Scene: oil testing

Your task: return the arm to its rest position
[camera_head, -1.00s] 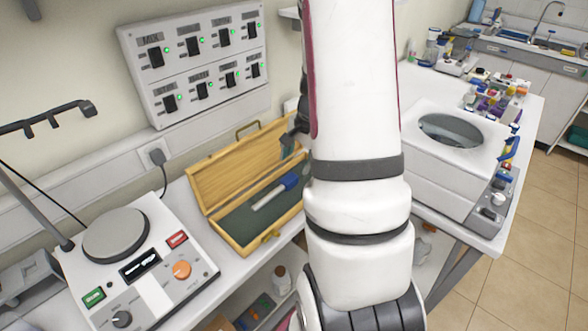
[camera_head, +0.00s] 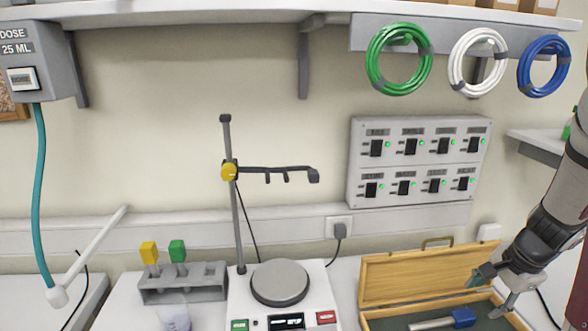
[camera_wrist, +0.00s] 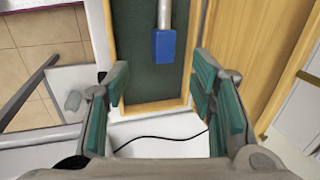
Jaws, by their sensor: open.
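My gripper (camera_head: 493,294) is at the right of the head view, its two fingers spread over the right side of an open wooden box (camera_head: 415,275). It also shows in the wrist view (camera_wrist: 160,80), with green-padded fingers apart and nothing between them. A metal tool with a blue end (camera_head: 462,317) lies on the dark green lining of the box. In the wrist view the blue end (camera_wrist: 164,46) is just beyond the fingertips, apart from them. My arm comes in from the right edge; most of it is out of view.
A hot plate (camera_head: 280,282) with an upright stand and clamp arm (camera_head: 278,170) is left of the box. A tube rack (camera_head: 183,282) stands further left. A switch panel (camera_head: 418,162) is on the wall behind. A shelf (camera_head: 240,10) and coiled hoses (camera_head: 398,60) are above.

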